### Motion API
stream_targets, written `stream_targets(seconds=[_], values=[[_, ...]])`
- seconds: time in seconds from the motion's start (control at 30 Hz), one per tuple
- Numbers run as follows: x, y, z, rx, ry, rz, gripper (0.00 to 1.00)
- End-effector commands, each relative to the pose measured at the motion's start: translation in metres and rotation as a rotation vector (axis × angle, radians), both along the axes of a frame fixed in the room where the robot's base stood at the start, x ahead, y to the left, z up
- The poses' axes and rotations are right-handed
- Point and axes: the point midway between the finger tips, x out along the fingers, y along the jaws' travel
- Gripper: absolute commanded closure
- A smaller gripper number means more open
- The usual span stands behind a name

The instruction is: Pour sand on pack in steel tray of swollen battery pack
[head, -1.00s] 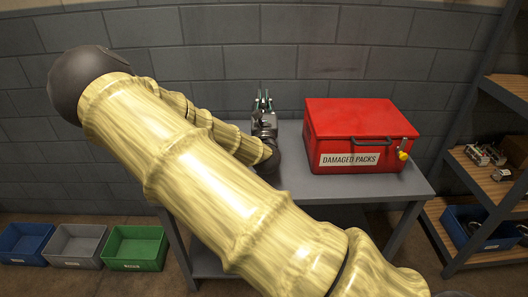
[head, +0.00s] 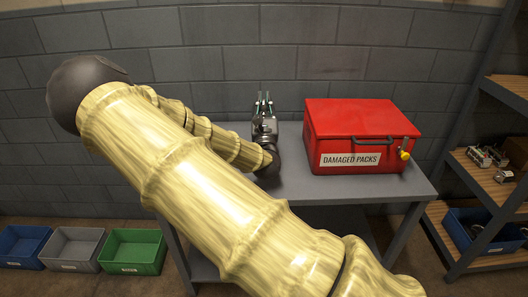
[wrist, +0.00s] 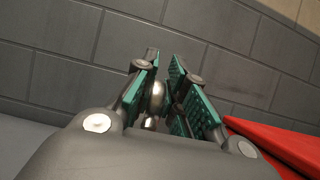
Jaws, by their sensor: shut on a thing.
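My gripper (head: 264,102) is over the grey table, left of the red box, with its fingers pointing away toward the wall. In the wrist view, the green-padded fingers (wrist: 165,88) are shut on a small shiny metal piece (wrist: 157,97), mostly hidden between them. I cannot tell what the piece belongs to. I do not see a steel tray, a swollen battery pack or any sand in these frames.
A closed red box (head: 360,138) labelled "DAMAGED PACKS" stands on the grey table (head: 320,190). A grey block wall is behind. Blue, grey and green bins (head: 133,252) stand on the floor at left. Shelves (head: 485,180) stand at right.

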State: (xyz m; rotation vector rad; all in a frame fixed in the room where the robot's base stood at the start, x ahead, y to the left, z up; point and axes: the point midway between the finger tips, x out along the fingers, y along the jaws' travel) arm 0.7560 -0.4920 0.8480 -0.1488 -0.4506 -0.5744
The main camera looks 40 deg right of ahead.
Motion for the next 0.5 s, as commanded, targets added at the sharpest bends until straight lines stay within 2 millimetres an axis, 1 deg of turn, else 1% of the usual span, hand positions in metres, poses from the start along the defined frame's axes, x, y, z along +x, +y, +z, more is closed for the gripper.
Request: stream_targets(seconds=[0.5], values=[[-0.0052, -0.0011, -0.0023, -0.026, -0.038, -0.005, 1.00]])
